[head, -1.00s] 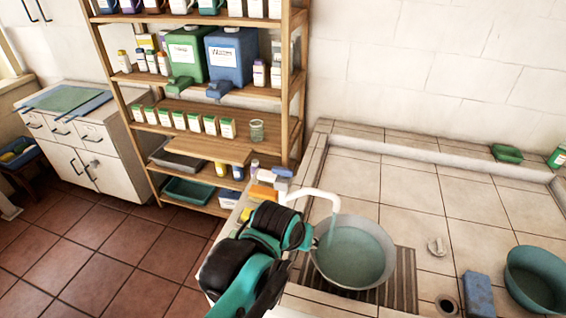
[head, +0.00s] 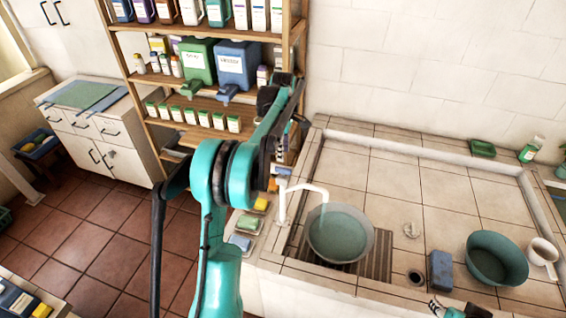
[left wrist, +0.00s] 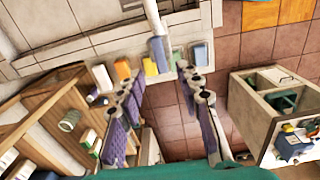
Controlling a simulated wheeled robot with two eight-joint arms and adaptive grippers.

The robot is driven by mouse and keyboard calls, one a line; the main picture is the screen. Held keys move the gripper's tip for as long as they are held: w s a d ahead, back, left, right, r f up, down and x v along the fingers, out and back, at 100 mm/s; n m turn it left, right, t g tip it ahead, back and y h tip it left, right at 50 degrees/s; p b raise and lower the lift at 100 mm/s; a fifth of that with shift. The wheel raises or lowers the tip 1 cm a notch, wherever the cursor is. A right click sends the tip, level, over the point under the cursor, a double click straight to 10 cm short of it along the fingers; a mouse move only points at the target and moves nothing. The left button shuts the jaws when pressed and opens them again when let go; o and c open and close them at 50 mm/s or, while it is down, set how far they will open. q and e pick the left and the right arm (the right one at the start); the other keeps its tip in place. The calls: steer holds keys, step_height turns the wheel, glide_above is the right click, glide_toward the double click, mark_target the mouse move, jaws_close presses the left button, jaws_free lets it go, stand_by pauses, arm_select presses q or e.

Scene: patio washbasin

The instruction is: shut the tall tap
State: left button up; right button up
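The tall tap (head: 283,205) is white, with a spout bent over a round metal bowl (head: 371,238). A thin stream seems to run from the spout into the water in the bowl. A pale blue piece, apparently the tap's lever (head: 283,170), sits at its top; it also shows in the left wrist view (left wrist: 158,54). My left gripper (head: 282,146) is above and behind the tap, pointing down. In the left wrist view its purple-padded fingers (left wrist: 160,82) are apart and empty, with the lever just beyond the tips. My right gripper (head: 448,309) barely shows at the bottom edge.
Several coloured sponges (head: 247,222) lie left of the tap. A wooden shelf (head: 143,110) with bottles and canisters stands behind my left gripper. Tiles behind the bowl are clear.

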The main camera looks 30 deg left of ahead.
mark_target(283, 169)
arm_select(q)
step_height(283, 169, down, 8)
stand_by(0.5)
steer(key=shift+c, duration=0.3)
jaws_close()
